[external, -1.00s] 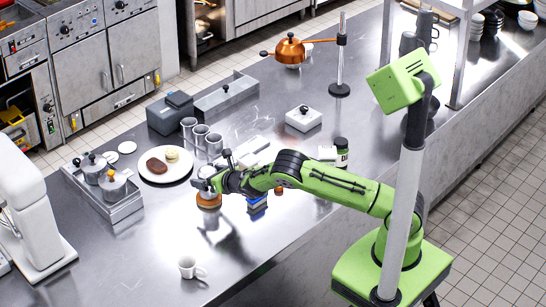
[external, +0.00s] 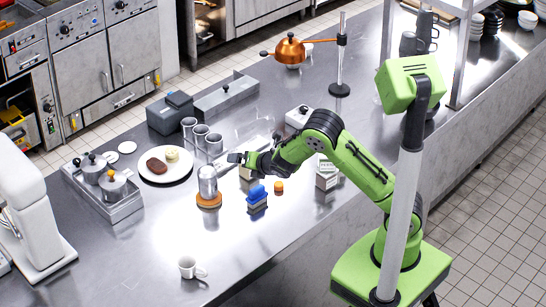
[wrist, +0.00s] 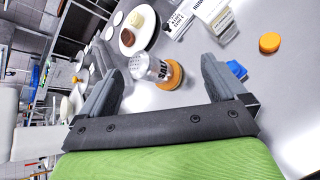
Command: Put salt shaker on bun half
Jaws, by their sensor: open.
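The salt shaker (external: 207,181), a silvery metal cylinder, stands upright on the orange-brown bun half (external: 208,203) on the steel counter. In the wrist view, the shaker (wrist: 146,67) with its perforated top lies between the lines of my fingers, and the bun half (wrist: 175,75) shows at its base. My gripper (external: 238,157) is open and empty, above and to the right of the shaker in the external view, apart from it. Both spread fingers of my gripper (wrist: 160,68) show in the wrist view.
A blue sponge-like block (external: 257,195) and a small orange disc (external: 279,187) lie right of the bun half. A plate (external: 164,179) with a patty and metal cups (external: 201,135) stand behind. A white mug (external: 189,267) stands in front, with clear counter around it.

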